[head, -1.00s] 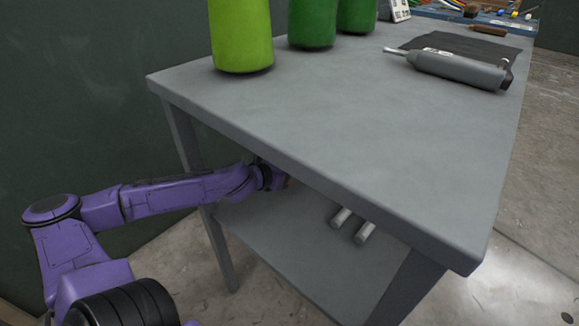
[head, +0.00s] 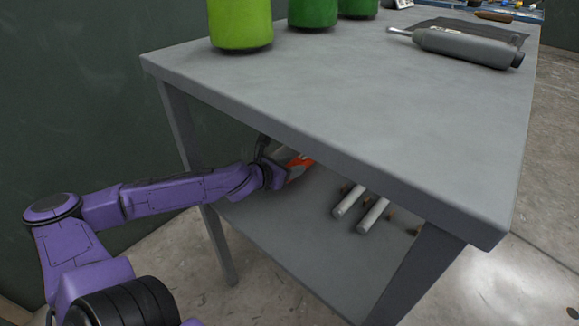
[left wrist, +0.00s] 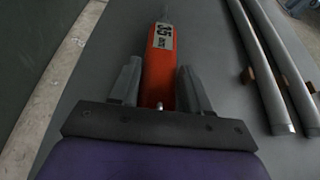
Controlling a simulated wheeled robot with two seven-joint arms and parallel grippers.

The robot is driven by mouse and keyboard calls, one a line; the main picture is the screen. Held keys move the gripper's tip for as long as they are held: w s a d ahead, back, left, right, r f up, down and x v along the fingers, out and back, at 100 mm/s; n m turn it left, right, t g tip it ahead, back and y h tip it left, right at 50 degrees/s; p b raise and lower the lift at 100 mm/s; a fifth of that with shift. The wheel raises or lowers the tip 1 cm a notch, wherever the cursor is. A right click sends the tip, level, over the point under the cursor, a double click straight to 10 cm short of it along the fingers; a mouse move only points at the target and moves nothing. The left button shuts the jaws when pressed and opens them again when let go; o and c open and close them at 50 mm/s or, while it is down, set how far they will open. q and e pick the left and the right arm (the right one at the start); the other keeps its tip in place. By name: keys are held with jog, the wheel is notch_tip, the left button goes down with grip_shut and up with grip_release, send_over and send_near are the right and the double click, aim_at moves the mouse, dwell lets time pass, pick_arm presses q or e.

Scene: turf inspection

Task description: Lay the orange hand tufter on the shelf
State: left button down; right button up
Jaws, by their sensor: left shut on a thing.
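The orange hand tufter (left wrist: 158,75) is between the fingers of my left gripper (left wrist: 158,88), which is shut on it. In the left wrist view it points away from the gripper, with a label on its top and a thin metal shaft beyond. In the head view the orange tufter (head: 300,166) shows only partly under the tabletop edge, with my left gripper (head: 282,172) beside it. The grey lower shelf (head: 285,230) lies below. I cannot tell whether the tufter touches the shelf. My right gripper is not in view.
Two grey tubes (head: 360,208) lie to the right on the shelf, on small brown blocks. The tabletop (head: 330,100) overhangs the shelf. Green canisters (head: 240,22) and a grey tool (head: 467,47) stand or lie on top. A table leg (head: 215,240) is near my left arm.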

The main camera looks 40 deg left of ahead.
pick_arm(q)
jog(key=shift+f, duration=0.15)
jog(key=shift+c, duration=2.3)
grip_release()
